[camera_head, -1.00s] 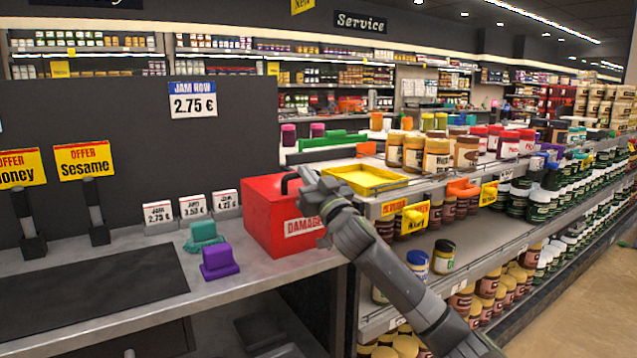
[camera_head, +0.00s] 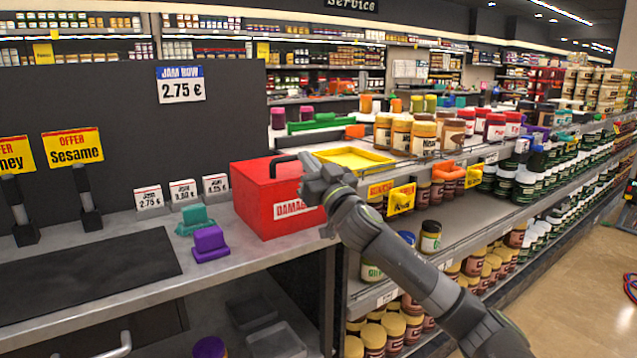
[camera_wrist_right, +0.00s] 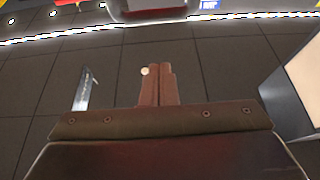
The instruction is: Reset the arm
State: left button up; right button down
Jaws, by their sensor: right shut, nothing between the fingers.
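My right gripper (camera_head: 318,170) is in front of the right part of the red box marked DAMAGE, beside its dark handle. My right arm reaches it from the lower right. In the right wrist view, the gripper's fingers (camera_wrist_right: 158,86) are together with nothing between them, and dark ceiling panels fill the background. My left gripper is in neither view.
The red box (camera_head: 262,208) stands on the grey counter (camera_head: 110,245), with a yellow tray (camera_head: 352,158) behind the gripper. Purple (camera_head: 209,243) and teal (camera_head: 194,220) blocks sit left of the box. Jar shelves (camera_head: 470,215) line the right; floor (camera_head: 585,290) is open at far right.

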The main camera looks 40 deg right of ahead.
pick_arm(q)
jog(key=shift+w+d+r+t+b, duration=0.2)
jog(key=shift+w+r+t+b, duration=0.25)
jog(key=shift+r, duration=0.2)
pick_arm(e)
jog(key=shift+v, duration=2.15)
jog(key=shift+w+f, duration=0.1)
jog(key=shift+f, duration=0.05)
